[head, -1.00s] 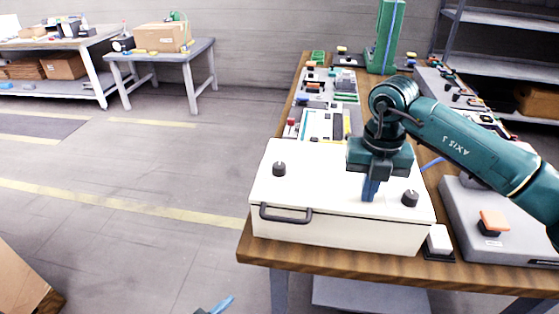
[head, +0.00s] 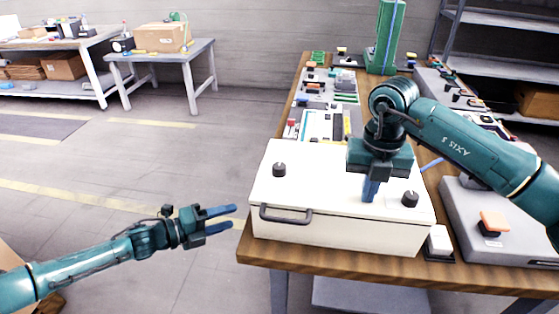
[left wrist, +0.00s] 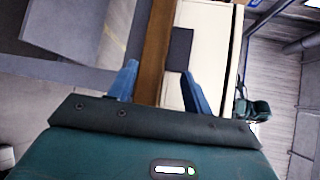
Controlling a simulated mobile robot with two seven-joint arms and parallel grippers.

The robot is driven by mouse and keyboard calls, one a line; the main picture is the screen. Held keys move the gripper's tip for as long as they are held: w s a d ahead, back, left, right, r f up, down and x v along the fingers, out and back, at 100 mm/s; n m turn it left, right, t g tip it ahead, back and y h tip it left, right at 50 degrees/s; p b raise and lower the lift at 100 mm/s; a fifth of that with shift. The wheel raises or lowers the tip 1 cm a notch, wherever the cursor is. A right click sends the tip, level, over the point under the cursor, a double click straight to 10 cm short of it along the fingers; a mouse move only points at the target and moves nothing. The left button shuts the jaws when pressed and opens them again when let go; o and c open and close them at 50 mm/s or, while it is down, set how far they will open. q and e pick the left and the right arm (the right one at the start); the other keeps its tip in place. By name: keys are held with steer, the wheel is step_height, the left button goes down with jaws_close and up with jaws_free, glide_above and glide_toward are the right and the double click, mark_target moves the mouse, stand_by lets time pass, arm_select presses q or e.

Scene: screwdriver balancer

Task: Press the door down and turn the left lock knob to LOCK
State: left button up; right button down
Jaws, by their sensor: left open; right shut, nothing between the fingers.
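The door is the white lid of a box (head: 325,176) at the near end of the bench, and it looks closed. A black handle (head: 286,216) is on the box's front. The left lock knob (head: 279,170) is a black knob on the lid's left. A second black knob (head: 410,199) is on the lid's right. My right gripper (head: 369,192) is shut, pointing down at the lid, beside the right knob. My left gripper (head: 220,219) is open and empty, left of the box and apart from it. The left wrist view shows its fingers (left wrist: 158,88) with the box (left wrist: 213,50) beyond.
The wooden bench (head: 400,265) holds several panels behind the box.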

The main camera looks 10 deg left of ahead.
arm_select(q)
steer(key=w+a+r, duration=0.2)
steer(key=w+r, duration=0.7)
steer(key=r, duration=0.3)
step_height(320, 180, up, 15)
steer(key=m+g+y, duration=0.9)
steer(key=g+y, duration=0.1)
steer(key=y, duration=0.3)
glide_above(279, 167)
step_height(279, 167, down, 11)
steer(key=shift+f, duration=0.1)
